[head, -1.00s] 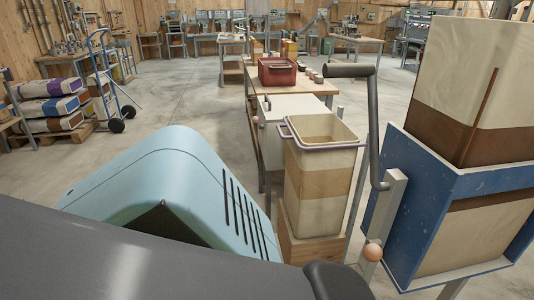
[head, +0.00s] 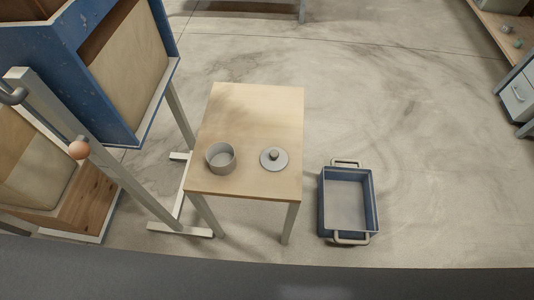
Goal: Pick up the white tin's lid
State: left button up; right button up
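A small round light grey lid with a darker knob (head: 274,158) lies flat on the right side of a small wooden table (head: 250,115). An open, round light grey tin (head: 221,158) stands upright to its left, apart from it; its inside looks empty. No other tin or lid is on this table, and these look grey rather than clearly white. Neither of my grippers is in view.
A blue tray with handles (head: 322,205) sits on the floor right of the table. A blue hopper on a metal frame (head: 60,45) stands close at the left, with a wooden block (head: 85,205) below. Open floor lies behind the table and to its right.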

aim_at(273, 159)
jog(key=i+l+u, duration=0.15)
jog(key=l+u, duration=0.35)
jog(key=l, duration=0.9)
jog(key=k+l+u, duration=0.1)
jog(key=l+u, duration=0.35)
jog(key=l, duration=0.9)
